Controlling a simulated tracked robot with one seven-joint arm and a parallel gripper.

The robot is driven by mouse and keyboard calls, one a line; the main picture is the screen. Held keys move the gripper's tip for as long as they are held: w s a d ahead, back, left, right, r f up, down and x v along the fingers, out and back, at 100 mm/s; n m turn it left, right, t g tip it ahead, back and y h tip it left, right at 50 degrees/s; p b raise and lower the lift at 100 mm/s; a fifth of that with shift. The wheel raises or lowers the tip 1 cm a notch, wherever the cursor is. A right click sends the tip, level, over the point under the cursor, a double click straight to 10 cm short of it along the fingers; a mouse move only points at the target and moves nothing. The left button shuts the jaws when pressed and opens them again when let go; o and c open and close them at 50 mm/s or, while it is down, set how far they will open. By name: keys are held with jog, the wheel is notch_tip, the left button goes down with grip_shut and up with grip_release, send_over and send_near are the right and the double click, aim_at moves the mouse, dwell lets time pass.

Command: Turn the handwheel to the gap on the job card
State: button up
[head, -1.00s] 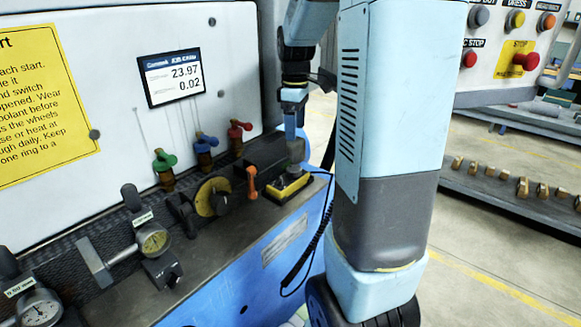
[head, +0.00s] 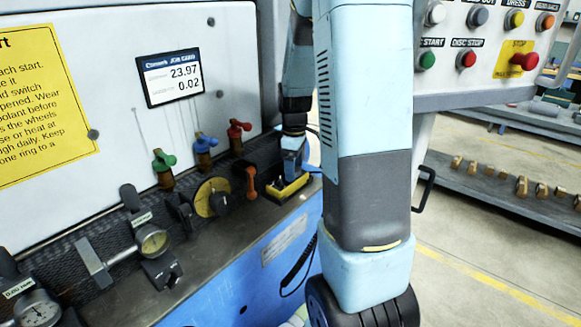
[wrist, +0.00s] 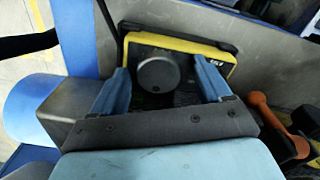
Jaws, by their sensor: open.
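A round dark grey knob (wrist: 158,73), which looks like the handwheel, sits on a yellow-and-black box (wrist: 212,58). The box also shows at the right end of the machine's ledge in the head view (head: 290,187). My gripper (wrist: 160,68) is open, with one blue finger on each side of the knob and a visible gap to it on both sides. In the head view my gripper (head: 293,163) is just over the box and hides much of it. The job card (head: 171,78) on the white panel reads 23.97 and 0.02; its small labels are unclear.
An orange-handled lever (head: 251,182) and a yellow dial with a black knob (head: 212,197) are left of the box. Dial gauges (head: 152,240) stand farther left. A black cable (head: 290,275) hangs down the blue front. A button panel (head: 480,45) is at the right.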

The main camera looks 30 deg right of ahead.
jog(key=shift+f, duration=0.1)
jog(key=c, duration=1)
jog(key=shift+o, duration=0.3)
jog(key=shift+a, duration=0.5)
jog(key=shift+d, duration=0.25)
jog(key=shift+c, duration=0.5)
jog(key=shift+s+d, duration=0.1)
jog(key=shift+d, duration=0.05)
jog(key=shift+f, duration=0.1)
jog(key=shift+m, duration=0.7)
